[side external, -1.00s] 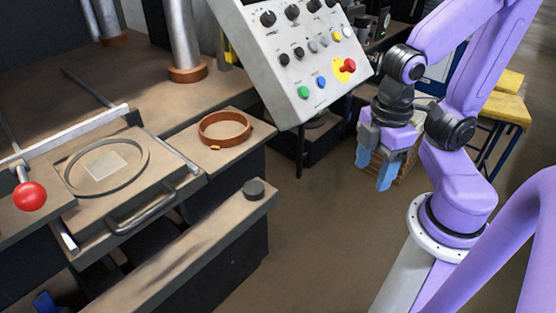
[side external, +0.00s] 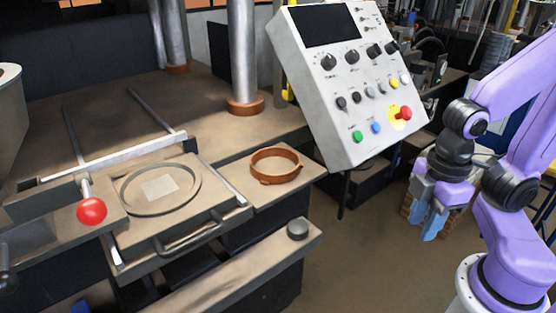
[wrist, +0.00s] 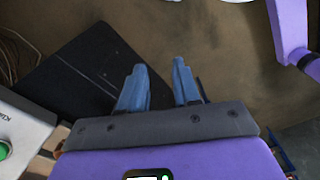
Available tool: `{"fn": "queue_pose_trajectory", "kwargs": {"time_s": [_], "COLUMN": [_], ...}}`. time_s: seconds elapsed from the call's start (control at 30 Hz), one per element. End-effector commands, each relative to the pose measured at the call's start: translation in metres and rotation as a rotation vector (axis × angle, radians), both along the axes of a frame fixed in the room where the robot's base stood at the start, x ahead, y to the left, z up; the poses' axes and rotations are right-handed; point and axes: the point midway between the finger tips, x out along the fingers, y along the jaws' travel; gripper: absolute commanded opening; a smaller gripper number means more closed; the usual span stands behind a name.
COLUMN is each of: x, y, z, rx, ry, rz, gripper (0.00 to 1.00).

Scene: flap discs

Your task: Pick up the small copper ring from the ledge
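A copper-coloured ring (side external: 275,166) lies flat on a brown ledge (side external: 308,178) to the right of the press bed in the side external view. My gripper (side external: 427,222) hangs well to the right of the ring, beyond the control panel, with its blue fingers pointing down. In the wrist view my gripper (wrist: 162,82) shows two blue fingers apart with nothing between them. The ring is not in the wrist view.
A tilted control panel (side external: 345,135) with knobs and buttons stands between the ring and my gripper. A lower beam with a dark round knob (side external: 298,229) lies in front of the ledge. A red ball handle (side external: 91,211) is at the left.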

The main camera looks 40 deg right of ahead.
Motion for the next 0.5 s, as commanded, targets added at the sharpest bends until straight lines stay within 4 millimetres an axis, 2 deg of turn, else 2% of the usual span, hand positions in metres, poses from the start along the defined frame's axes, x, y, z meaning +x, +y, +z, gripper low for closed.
{"fn": "queue_pose_trajectory", "kwargs": {"time_s": [0.17, 0.5], "x": [0.020, 0.101], "y": [0.012, 0.047], "z": [0.006, 0.029], "rx": [0.000, -0.001], "ry": [0.003, 0.018], "rz": [-0.159, -0.816], "gripper": [0.28, 0.28]}}
